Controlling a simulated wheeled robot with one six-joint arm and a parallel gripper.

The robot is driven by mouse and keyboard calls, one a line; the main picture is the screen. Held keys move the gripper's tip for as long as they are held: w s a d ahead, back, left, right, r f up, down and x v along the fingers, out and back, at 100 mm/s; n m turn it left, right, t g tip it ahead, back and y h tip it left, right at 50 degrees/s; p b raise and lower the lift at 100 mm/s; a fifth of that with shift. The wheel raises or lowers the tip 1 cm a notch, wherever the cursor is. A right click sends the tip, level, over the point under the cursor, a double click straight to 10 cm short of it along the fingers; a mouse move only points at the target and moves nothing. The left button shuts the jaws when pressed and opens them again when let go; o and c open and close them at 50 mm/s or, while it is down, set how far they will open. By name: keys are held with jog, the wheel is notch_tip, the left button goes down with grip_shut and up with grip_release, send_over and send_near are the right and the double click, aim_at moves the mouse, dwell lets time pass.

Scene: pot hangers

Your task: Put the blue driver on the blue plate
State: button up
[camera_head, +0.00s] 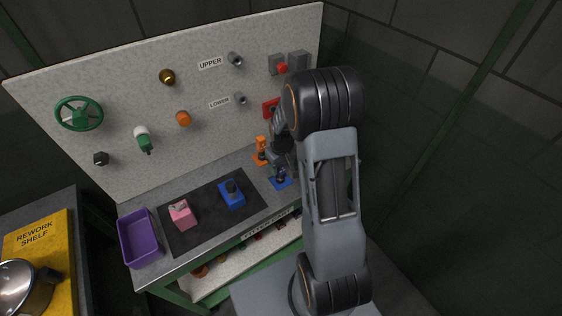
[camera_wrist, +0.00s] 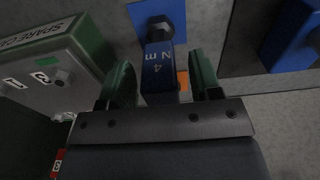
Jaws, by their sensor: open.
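The blue driver (camera_wrist: 158,72), marked "4 N m", stands between the two green fingers of my gripper (camera_wrist: 160,82) in the wrist view. The fingers are open, with a gap showing on each side of it. Its dark lower end overlaps the blue plate (camera_wrist: 146,12) beyond it and seems to stand there; exact contact is hard to see. In the head view the blue plate (camera_head: 285,184) lies near the bench's right end, with the driver's blue part above it. My arm and gripper (camera_head: 280,158) partly cover that spot.
An orange driver (camera_head: 262,146) stands just behind. A dark mat (camera_head: 205,222) holds a pink block (camera_head: 182,213) and a blue block (camera_head: 232,195) with a black knob. A purple bin (camera_head: 139,238) is at left. A "SPARE" box (camera_wrist: 52,68) is close on the left in the wrist view.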

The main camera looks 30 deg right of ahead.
jog(key=r, duration=0.7)
jog(key=r+b, duration=0.1)
jog(key=r, duration=0.3)
jog(key=shift+s+r, duration=0.2)
jog(key=shift+s, duration=0.1)
jog(key=s+a+r+t, duration=0.2)
jog(key=s+a+r, duration=0.2)
jog(key=s, duration=0.3)
jog(key=s+a+r+m+t, duration=0.1)
jog(key=s+a+r+t, duration=0.1)
jog(key=s+a+r, duration=0.3)
jog(key=shift+s+a, duration=0.25)
jog(key=shift+s, duration=1.45)
jog(key=shift+r, duration=0.1)
